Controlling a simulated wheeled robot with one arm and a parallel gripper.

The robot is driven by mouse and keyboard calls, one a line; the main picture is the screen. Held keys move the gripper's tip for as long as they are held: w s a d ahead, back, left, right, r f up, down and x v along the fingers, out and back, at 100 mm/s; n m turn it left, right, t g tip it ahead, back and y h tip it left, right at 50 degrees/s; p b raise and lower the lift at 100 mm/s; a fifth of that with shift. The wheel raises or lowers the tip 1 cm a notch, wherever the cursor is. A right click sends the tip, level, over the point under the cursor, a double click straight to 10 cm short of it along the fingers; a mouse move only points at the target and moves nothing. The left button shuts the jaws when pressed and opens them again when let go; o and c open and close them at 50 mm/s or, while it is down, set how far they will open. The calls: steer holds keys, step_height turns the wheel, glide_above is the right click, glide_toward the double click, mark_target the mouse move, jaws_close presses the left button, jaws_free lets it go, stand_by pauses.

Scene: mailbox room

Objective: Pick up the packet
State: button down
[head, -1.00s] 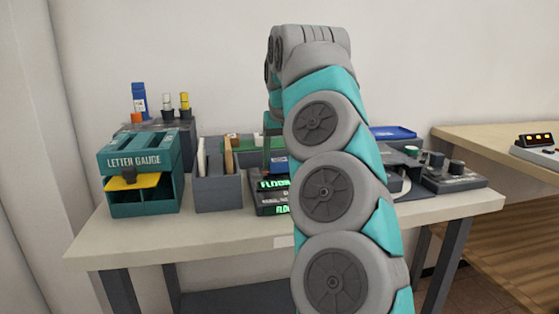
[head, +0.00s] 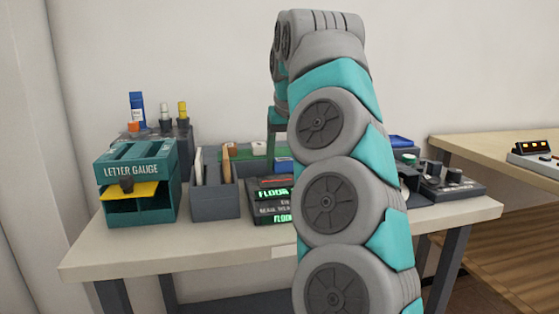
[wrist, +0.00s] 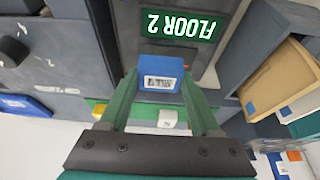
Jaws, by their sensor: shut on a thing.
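The packet (wrist: 161,72) is a small blue box with a white barcode label. It sits between the green fingertips of my gripper (wrist: 158,80) in the wrist view, and the gripper is shut on it. In the head view the blue packet (head: 284,165) shows just above the dark box with green lit floor signs. My arm hides most of the gripper there, with only part of a finger showing above the packet. I cannot tell how far the packet is from the surface below.
A lit "FLOOR 2" sign (wrist: 181,24) lies close beyond the packet. A grey holder with envelopes (head: 215,200) stands left of it, then a teal letter gauge (head: 138,185). A dark device with knobs (head: 450,182) is at right. The table's front strip (head: 200,243) is clear.

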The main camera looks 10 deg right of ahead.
steer(key=s+d+r+b, duration=0.1)
steer(key=s+d, duration=0.3)
steer(key=s, duration=0.8)
steer(key=shift+d+r+b, duration=0.15)
steer(key=shift+d+b, duration=0.05)
steer(key=shift+b, duration=0.6)
